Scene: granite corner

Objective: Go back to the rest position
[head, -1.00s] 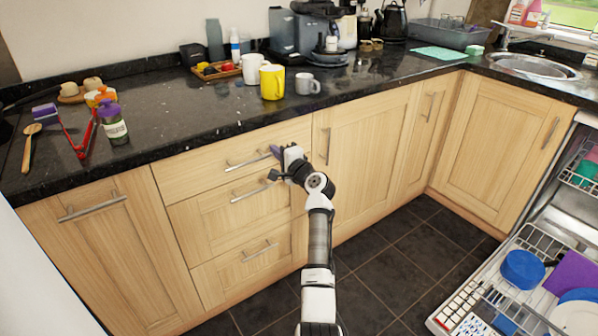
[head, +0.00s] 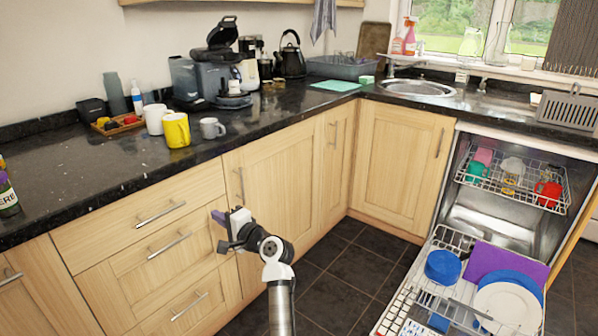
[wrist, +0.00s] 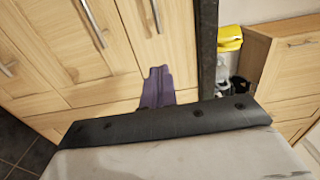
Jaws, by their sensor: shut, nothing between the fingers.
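My gripper (head: 219,217) is in the middle of the head view, in front of the wooden drawers and below the worktop edge. Its purple fingers are together with nothing between them, and they point left toward the drawer fronts. In the wrist view the purple fingers (wrist: 158,87) stand close together in front of the cabinet fronts. My white and black arm reaches up from the bottom of the head view. I cannot tell the exact gap between the fingers and the drawers.
The dishwasher (head: 500,215) at right is open, its lower rack (head: 400,310) pulled out with plates and a blue bowl. The black worktop (head: 90,175) holds yellow, white and grey mugs and a coffee machine (head: 205,75). Dark floor tiles (head: 340,290) are clear between cabinets and rack.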

